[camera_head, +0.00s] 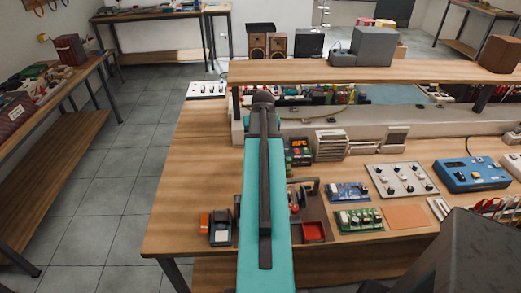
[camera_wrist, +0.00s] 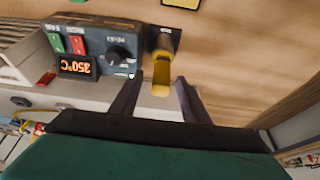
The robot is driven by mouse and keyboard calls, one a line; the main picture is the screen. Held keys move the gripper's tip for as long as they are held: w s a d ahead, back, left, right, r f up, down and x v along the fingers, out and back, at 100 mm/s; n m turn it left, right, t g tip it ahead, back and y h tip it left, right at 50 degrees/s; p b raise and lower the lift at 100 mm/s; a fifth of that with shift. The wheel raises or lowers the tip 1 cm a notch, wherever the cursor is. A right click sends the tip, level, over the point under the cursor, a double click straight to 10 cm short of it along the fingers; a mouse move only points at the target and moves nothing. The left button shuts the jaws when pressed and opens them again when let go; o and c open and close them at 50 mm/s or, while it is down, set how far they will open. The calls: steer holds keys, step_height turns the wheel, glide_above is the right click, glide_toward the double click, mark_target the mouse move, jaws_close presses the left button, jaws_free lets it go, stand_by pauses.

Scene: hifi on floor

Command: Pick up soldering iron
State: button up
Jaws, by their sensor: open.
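In the wrist view, the soldering iron (camera_wrist: 161,72) shows as a yellow handle in a dark holder (camera_wrist: 165,38), beside a dark soldering station (camera_wrist: 95,45) whose display reads 350°C. My gripper (camera_wrist: 157,84) is open, its two dark fingers on either side of the handle's near end. A gap shows on each side, and I cannot tell whether the fingers reach the handle's depth. In the head view, the station (camera_head: 299,151) stands just right of my arm. My arm hides the gripper, and I cannot make out the iron there.
The wooden workbench (camera_head: 190,170) holds circuit boards (camera_head: 358,219), a knobbed panel (camera_head: 401,180) and a blue device (camera_head: 472,174) to the right. A raised shelf (camera_head: 400,72) crosses behind. Bare wood lies left of my arm.

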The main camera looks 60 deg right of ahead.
steer(key=shift+c, duration=0.3)
steer(key=c, duration=1)
steer(key=shift+o, duration=0.2)
steer(key=shift+r, duration=0.15)
steer(key=shift+r+b, duration=1.25)
steer(key=shift+r, duration=3.65)
